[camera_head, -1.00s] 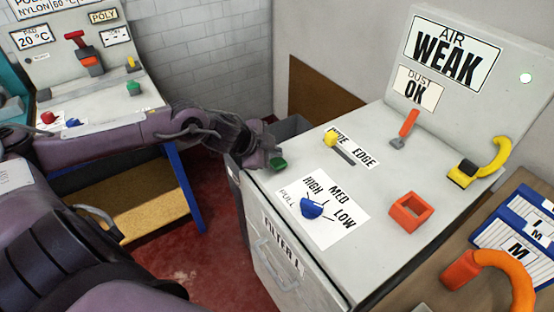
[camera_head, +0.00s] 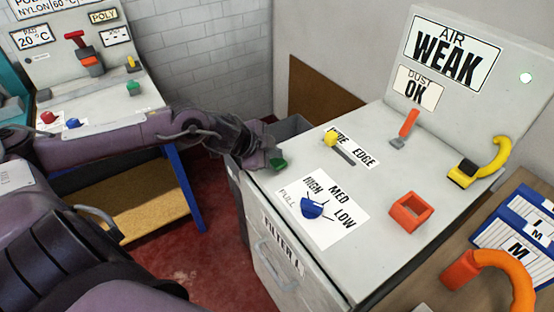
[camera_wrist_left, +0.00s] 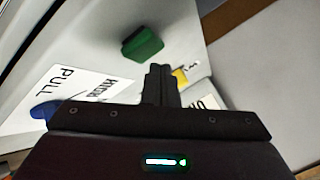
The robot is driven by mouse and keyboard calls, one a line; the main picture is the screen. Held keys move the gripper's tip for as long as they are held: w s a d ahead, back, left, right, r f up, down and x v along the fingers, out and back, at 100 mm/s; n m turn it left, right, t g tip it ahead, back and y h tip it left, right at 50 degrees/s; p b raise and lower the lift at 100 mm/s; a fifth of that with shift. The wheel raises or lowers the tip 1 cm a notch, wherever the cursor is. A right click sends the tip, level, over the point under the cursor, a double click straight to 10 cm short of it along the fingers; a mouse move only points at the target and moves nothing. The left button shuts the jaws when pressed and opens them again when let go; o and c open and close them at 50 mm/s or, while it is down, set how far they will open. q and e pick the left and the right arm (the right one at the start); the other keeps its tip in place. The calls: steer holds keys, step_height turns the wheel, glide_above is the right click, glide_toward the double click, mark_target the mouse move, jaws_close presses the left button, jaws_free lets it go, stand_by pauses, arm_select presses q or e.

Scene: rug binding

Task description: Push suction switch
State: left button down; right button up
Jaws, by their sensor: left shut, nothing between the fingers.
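The grey machine top (camera_head: 245,180) carries a small green switch (camera_head: 278,165) at its left edge, also in the left wrist view (camera_wrist_left: 142,44). A blue knob (camera_head: 312,208) sits on the HIGH, MED, LOW label. A yellow slider knob (camera_head: 331,140) stands by the EDGE label. My left gripper (camera_head: 270,158) is shut and empty, right beside the green switch. In the left wrist view its shut fingertips (camera_wrist_left: 159,68) point at the near side of the switch. I cannot tell whether they touch it. My right gripper is not in view.
The upright panel reads AIR WEAK (camera_head: 452,50) and DUST OK (camera_head: 417,88). An orange lever (camera_head: 405,128), a red square frame (camera_head: 411,212) and a yellow hooked handle (camera_head: 482,163) stand on the right. Another control table (camera_head: 100,98) is at the left.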

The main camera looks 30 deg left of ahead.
mark_target(274, 163)
arm_select(q)
steer(key=shift+f, duration=0.3)
steer(key=shift+f, duration=0.55)
stand_by(0.6)
steer(key=shift+r, duration=0.15)
steer(key=shift+r+p, duration=0.85)
steer(key=shift+p, duration=0.05)
steer(key=shift+r, duration=0.1)
step_height(274, 163, up, 6)
steer(key=p, duration=0.6)
